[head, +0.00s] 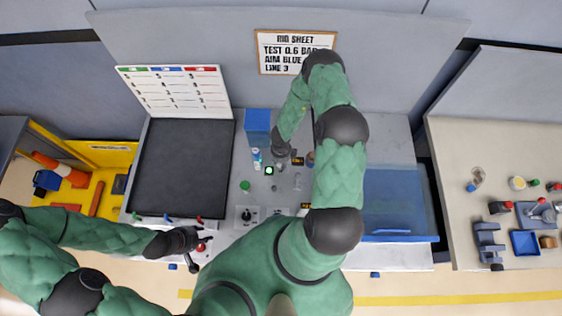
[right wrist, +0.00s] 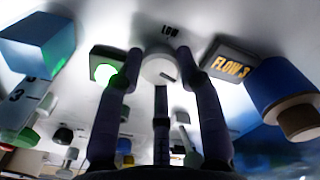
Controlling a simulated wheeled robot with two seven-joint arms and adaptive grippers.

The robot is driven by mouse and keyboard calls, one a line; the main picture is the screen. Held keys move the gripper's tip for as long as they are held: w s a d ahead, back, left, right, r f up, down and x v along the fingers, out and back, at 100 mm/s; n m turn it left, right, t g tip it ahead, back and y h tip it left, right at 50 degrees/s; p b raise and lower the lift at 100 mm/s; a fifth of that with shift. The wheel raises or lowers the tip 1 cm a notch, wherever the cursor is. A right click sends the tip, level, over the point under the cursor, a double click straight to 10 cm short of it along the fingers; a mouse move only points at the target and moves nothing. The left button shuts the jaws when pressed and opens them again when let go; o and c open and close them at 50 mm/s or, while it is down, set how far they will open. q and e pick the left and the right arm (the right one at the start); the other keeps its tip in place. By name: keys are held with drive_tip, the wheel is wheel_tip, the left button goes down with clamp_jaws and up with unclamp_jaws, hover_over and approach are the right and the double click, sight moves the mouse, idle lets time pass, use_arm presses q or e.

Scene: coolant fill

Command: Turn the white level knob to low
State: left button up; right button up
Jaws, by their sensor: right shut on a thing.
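The white level knob (right wrist: 160,69) is in the upper middle of the right wrist view, with a short dark mark on its face. A "LOW" label (right wrist: 170,31) is on the panel beyond it. My right gripper (right wrist: 160,75) has its dark fingers around the knob and is shut on it. In the head view my right gripper (head: 282,150) is down at the panel and hides the knob. My left gripper (head: 192,250) is at the lower left, near the front edge of the bench, away from the knob; its finger opening is unclear.
A green lit button (right wrist: 106,72) and a "FLOW 3" display (right wrist: 229,66) flank the knob. A blue box (head: 257,122) stands behind the panel. A black dial (head: 247,215) is nearer the front. A dark mat (head: 183,165) lies left and a blue bin (head: 395,205) right.

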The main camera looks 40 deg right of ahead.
drive_tip(key=o, duration=0.9)
wheel_tip(320, 180, up, 12)
idle(0.3)
